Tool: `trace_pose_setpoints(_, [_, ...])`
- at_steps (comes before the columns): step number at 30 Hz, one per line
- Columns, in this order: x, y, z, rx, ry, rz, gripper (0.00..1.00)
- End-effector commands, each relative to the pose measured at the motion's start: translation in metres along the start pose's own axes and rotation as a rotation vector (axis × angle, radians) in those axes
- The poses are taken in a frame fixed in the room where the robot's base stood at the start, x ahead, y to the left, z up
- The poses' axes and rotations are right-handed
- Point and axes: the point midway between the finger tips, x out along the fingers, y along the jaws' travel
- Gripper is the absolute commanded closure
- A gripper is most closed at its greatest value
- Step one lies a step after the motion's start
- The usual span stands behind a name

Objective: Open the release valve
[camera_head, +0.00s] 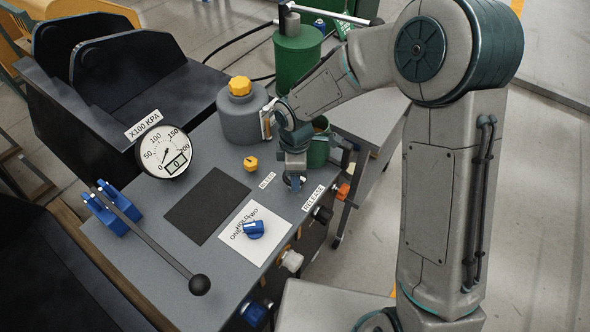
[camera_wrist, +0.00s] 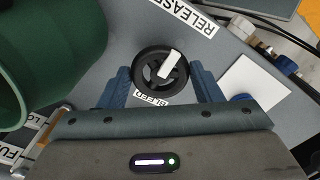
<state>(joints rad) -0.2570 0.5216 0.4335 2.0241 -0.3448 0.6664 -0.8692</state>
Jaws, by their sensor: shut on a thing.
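The release valve is a black round handwheel (camera_wrist: 160,75) with a white pointer bar, seen in the wrist view. The bar points up and slightly right, toward the RELEASE label (camera_wrist: 186,14). My gripper (camera_wrist: 160,70) has a blue finger on each side of the wheel and is shut on it. In the head view my gripper (camera_head: 294,181) points down at the right part of the grey bench, beside the RELEASE label (camera_head: 313,198), and mostly hides the wheel.
A green container (camera_wrist: 45,50) stands close to the fingers in the wrist view. A yellow knob (camera_head: 250,163), a blue selector knob (camera_head: 254,229), a round gauge (camera_head: 163,150) reading near 0 and a black-ended lever (camera_head: 199,285) are on the bench (camera_head: 150,215).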

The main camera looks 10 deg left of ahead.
Motion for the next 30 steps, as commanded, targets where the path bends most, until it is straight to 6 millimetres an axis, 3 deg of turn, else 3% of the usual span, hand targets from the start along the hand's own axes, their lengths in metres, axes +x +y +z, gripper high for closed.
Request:
trace_pose_setpoints(1, [-0.001, 0.001, 0.000, -0.003, 0.000, 0.004, 0.64])
trace_pose_setpoints(2, [-0.001, 0.001, 0.000, -0.003, 0.000, 0.004, 0.33])
trace_pose_setpoints(3, [-0.001, 0.001, 0.000, -0.003, 0.000, 0.004, 0.22])
trace_pose_setpoints(4, [-0.001, 0.001, 0.000, -0.002, 0.000, 0.004, 0.19])
trace_pose_setpoints(12, [-0.001, 0.001, 0.000, -0.001, 0.000, 0.002, 0.19])
trace_pose_setpoints(17, [-0.015, 0.002, 0.000, 0.002, 0.001, 0.005, 0.19])
trace_pose_setpoints(30, [-0.109, 0.002, 0.000, 0.000, 0.000, 0.006, 0.19])
